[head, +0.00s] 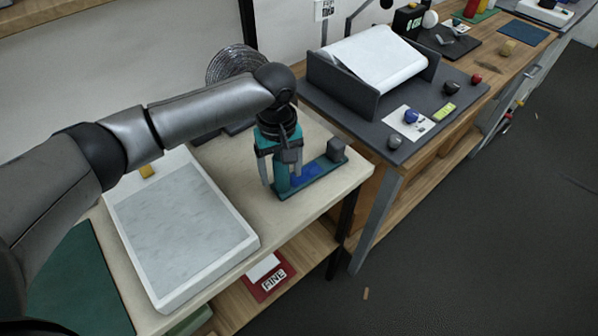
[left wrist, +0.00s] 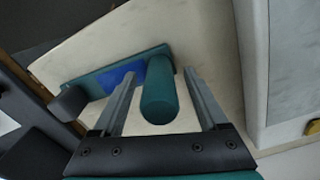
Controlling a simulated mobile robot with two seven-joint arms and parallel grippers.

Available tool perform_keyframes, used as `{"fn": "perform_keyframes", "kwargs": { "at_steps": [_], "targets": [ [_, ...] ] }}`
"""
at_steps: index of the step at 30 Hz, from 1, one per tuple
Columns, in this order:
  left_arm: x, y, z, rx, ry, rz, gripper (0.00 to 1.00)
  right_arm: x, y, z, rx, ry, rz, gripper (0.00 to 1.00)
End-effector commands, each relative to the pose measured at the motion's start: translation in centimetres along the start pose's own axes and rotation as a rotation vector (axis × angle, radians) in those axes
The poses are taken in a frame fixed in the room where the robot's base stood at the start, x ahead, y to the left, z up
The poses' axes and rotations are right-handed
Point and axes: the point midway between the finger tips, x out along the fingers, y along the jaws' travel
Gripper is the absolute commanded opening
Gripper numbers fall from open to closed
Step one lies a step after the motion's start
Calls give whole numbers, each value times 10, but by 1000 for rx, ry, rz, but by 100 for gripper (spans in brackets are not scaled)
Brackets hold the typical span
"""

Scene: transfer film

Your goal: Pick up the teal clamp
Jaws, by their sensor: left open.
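The teal clamp (head: 322,170) lies on the cream tabletop near its right corner. It has a long teal bar with a blue patch, a dark grey block at one end and an upright teal cylinder at the other. In the left wrist view the clamp's teal cylinder (left wrist: 159,98) stands between the two fingers, with gaps on both sides. My left gripper (head: 282,181) points down over the cylinder end; it is open, and its fingers also show in the left wrist view (left wrist: 160,75). My right gripper is in neither view.
A white tray with a grey marbled floor (head: 178,225) stands left of the clamp. A round wire-like disc (head: 231,62) is behind my arm. A second bench at right bears a dark board (head: 425,134) with a white roll (head: 378,58). Tabletop just around the clamp is clear.

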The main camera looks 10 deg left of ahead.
Motion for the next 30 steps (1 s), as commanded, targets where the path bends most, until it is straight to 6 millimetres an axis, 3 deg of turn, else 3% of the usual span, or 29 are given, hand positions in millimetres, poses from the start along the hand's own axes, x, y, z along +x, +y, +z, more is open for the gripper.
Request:
{"fn": "perform_keyframes", "kwargs": {
  "at_steps": [3,23,30],
  "targets": [
    [0,0,0,0,0,0,75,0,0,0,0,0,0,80],
    [-1,0,0,0,0,-1,1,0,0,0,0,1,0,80],
    [-1,0,0,0,0,-1,0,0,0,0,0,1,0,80]
  ]
}}
